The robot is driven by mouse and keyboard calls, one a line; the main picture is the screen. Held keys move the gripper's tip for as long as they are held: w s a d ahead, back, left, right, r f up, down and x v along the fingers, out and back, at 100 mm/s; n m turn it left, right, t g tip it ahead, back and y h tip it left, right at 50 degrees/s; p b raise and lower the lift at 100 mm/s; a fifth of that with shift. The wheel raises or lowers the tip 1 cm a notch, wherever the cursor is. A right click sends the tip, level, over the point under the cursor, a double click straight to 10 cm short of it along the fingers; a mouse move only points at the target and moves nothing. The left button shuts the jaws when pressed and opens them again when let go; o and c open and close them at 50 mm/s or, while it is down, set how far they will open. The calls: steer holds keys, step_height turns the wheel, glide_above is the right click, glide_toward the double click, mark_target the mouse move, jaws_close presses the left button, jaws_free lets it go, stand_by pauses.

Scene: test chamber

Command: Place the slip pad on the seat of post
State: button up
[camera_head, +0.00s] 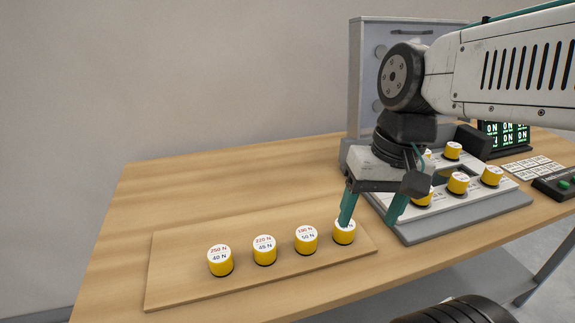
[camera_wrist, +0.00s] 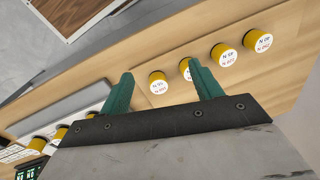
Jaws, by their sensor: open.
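Several yellow cylinders with white printed tops stand in a row on a thin wooden board (camera_head: 190,280). The readable ones are marked 250 N/40 N (camera_head: 220,261), 220 N/45 N (camera_head: 264,250) and 190 N/50 N (camera_head: 306,241). The rightmost cylinder (camera_head: 344,236) is partly behind a finger. I cannot tell which piece is the slip pad. My gripper (camera_head: 367,225) is open and empty, its green fingers pointing down near the rightmost cylinder. In the wrist view that cylinder (camera_wrist: 158,85) appears between the fingers. A grey fixture (camera_head: 440,232) holds more yellow cylinders (camera_head: 458,183); the post's seat is not clearly identifiable.
A dark screen (camera_head: 505,133), a white label card (camera_head: 531,166) and a box with a green button (camera_head: 564,184) stand right of the fixture. A grey cabinet (camera_head: 363,75) is behind. The table's left part (camera_head: 150,205) is clear.

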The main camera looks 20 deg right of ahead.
steer(key=n, duration=0.1)
steer(key=s+n, duration=0.1)
steer(key=a+n+h, duration=0.1)
steer(key=shift+s+r+t, duration=0.3)
steer(key=shift+t, duration=0.1)
stand_by(0.8)
